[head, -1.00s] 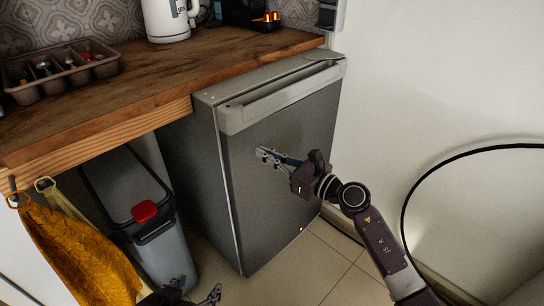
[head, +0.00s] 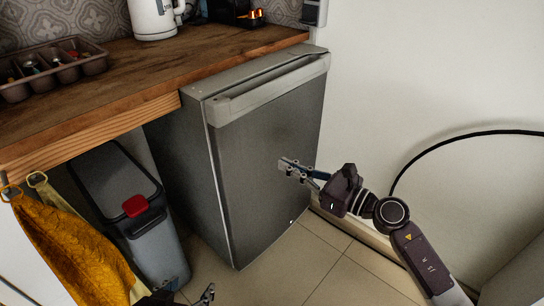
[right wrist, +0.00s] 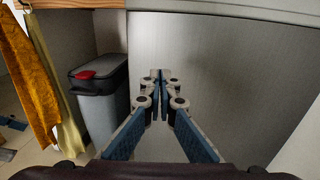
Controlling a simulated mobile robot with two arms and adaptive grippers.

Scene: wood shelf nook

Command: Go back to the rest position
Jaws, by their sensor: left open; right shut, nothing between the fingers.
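My right gripper (head: 284,165) is shut and empty, in front of the grey fridge door (head: 262,150) in the head view. In the right wrist view its fingertips (right wrist: 160,75) meet, with the fridge door (right wrist: 225,70) beyond them. I cannot tell the exact gap to the door. My left gripper (head: 192,290) shows only partly at the bottom edge of the head view, low by the bin. Its fingers stand apart and nothing shows between them.
The fridge is closed. A grey bin (head: 160,245) with a red latch stands under the wooden counter (head: 130,72). Yellow cloths (head: 70,250) hang at left. A kettle (head: 153,18) and a cutlery tray (head: 50,80) stand on the counter. A black cable (head: 450,140) runs along the right wall.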

